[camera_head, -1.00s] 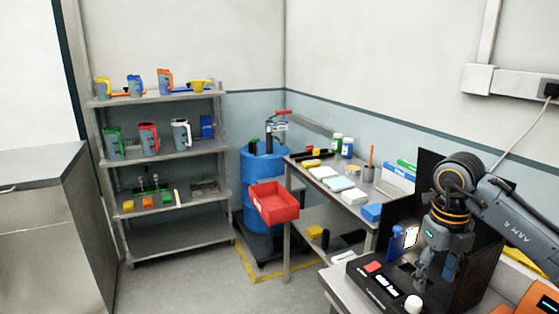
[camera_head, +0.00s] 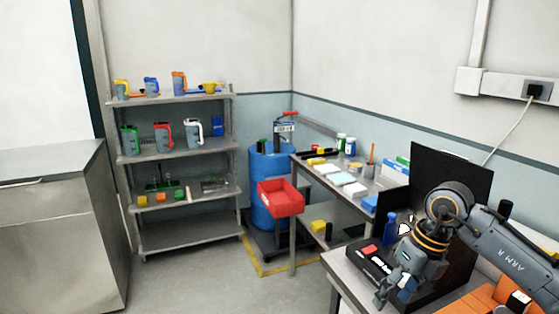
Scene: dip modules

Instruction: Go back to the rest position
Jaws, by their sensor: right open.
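My right gripper (camera_head: 390,297) is open at the lower right, its fingers pointing down. I see nothing between its fingers. It hangs in front of a black device (camera_head: 367,262) with a red button, on the near metal bench (camera_head: 345,283), and hides part of it. I cannot tell whether it touches the device. My left gripper is out of view.
A black panel (camera_head: 450,168) stands behind my right arm, with a blue bottle (camera_head: 390,228) beside the device. A side table (camera_head: 299,186) holds boxes and bottles, and a red bin (camera_head: 281,199) hangs at its end. Shelves (camera_head: 185,245) and open floor (camera_head: 195,285) lie left.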

